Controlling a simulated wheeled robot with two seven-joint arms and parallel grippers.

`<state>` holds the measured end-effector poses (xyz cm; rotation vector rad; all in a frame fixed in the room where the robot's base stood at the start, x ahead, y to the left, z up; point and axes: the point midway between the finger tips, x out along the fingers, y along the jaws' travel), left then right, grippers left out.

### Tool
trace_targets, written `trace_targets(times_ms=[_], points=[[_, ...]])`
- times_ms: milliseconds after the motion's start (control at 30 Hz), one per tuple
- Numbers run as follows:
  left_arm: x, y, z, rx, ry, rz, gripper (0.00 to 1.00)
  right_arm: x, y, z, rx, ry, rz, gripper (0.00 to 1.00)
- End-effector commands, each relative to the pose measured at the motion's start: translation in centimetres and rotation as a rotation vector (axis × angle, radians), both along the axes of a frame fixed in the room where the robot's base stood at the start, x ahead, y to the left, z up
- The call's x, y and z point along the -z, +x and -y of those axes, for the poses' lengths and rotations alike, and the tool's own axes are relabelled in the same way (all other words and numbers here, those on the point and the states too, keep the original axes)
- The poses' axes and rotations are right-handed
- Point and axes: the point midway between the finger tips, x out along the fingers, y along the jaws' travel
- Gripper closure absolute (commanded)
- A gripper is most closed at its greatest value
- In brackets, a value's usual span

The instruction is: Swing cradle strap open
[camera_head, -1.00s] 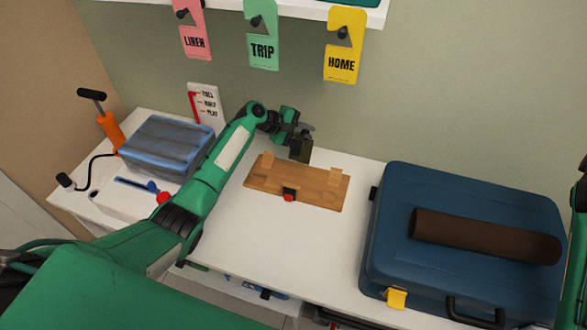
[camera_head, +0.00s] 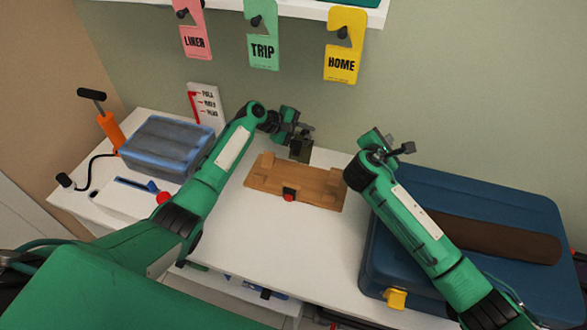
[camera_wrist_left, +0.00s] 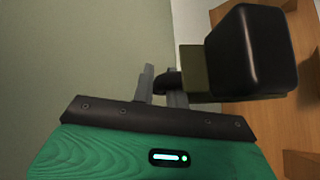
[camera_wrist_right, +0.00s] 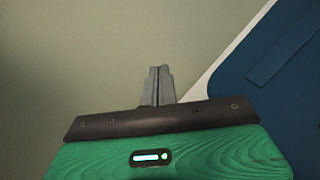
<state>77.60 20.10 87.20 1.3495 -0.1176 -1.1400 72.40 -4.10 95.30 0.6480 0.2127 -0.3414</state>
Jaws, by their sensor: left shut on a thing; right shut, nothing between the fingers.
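The wooden cradle (camera_head: 296,185) lies on the white counter, with a black catch and red button (camera_head: 289,195) at its front edge. An olive strap piece (camera_head: 300,149) stands up at the cradle's back edge. My left gripper (camera_head: 287,130) is shut on it there. In the left wrist view the fingers hold a dark knob beside the olive strap (camera_wrist_left: 194,70), which has a black block (camera_wrist_left: 250,50) on it. The strap's lower end is hidden. My right gripper (camera_head: 402,149) is shut and empty, above the back left of the blue suitcase.
The blue suitcase (camera_head: 520,210) with a brown roll (camera_head: 500,238) on top fills the right of the counter. A blue packed bag (camera_head: 165,148) and an orange pump (camera_head: 110,128) stand at the left. Counter in front of the cradle is clear.

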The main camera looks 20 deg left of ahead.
Motion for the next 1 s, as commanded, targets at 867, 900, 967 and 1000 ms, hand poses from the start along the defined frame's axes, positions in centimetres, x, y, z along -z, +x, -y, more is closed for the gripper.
trace_targets(times_ms=[867,900,967,1000], points=[[0.1,0.0,-0.1,-0.001,0.001,-0.002,1.0,12.5,-16.1,-23.8,-0.458,-0.578,-0.143,1.0],[0.1,0.0,-0.1,-0.001,0.001,-0.002,1.0,12.8,-15.4,-23.8,-0.458,-0.578,-0.143,1.0],[0.1,0.0,-0.1,-0.001,0.001,-0.002,1.0,13.2,-14.3,-23.8,-0.457,-0.577,-0.144,1.0],[0.1,0.0,-0.1,-0.001,0.001,-0.002,1.0,13.5,-13.7,-23.8,-0.458,-0.577,-0.144,1.0]])
